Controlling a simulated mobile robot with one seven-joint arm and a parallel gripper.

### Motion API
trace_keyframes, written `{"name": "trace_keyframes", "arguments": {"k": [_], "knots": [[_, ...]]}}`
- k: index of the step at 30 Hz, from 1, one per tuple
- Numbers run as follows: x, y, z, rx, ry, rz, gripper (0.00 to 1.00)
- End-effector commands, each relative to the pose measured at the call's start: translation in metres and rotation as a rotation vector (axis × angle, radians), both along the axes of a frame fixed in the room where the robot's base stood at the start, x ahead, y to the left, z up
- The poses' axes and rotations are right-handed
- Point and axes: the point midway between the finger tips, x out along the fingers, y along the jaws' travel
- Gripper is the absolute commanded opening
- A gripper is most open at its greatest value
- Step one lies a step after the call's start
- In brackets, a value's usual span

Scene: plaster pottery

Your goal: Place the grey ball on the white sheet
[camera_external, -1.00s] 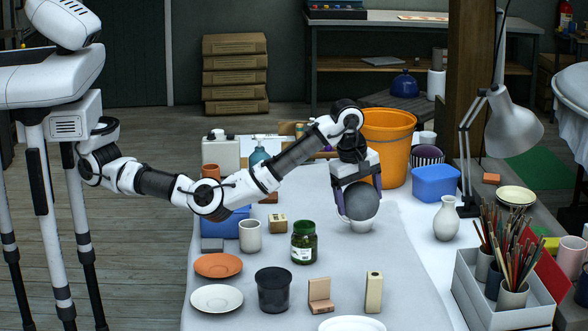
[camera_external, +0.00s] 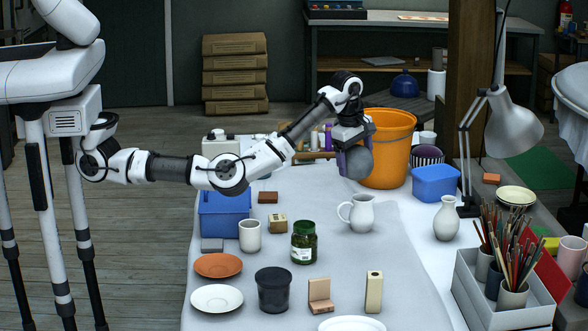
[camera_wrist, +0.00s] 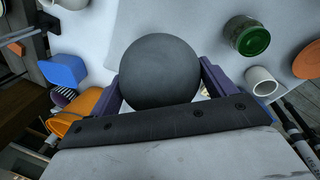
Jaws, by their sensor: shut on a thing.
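The grey ball (camera_external: 359,163) is held between the fingers of my gripper (camera_external: 353,160), in the air at the back of the table. It shows large between the purple fingers in the wrist view (camera_wrist: 160,73). My gripper is shut on it. The white sheet (camera_external: 260,290) covers much of the table below. A white pitcher (camera_external: 362,214) stands upright on the sheet, below and in front of the ball, apart from it. In the wrist view the ball hides part of the scene behind it.
An orange bucket (camera_external: 395,140) stands just behind and right of the ball. A blue tub (camera_external: 436,183) and a white vase (camera_external: 447,218) are to the right. A green jar (camera_external: 304,243) and a white cup (camera_external: 250,236) stand left. Bare sheet shows right of the jar.

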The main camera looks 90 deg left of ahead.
Motion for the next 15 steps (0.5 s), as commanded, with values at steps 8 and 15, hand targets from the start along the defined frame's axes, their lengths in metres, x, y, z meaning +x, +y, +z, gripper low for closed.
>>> {"name": "trace_keyframes", "arguments": {"k": [8, 15], "knots": [[-0.021, 0.137, 0.004, 0.002, -0.003, 0.215, 0.28], [-0.059, 0.246, 0.005, 0.002, -0.004, 0.392, 0.28]]}}
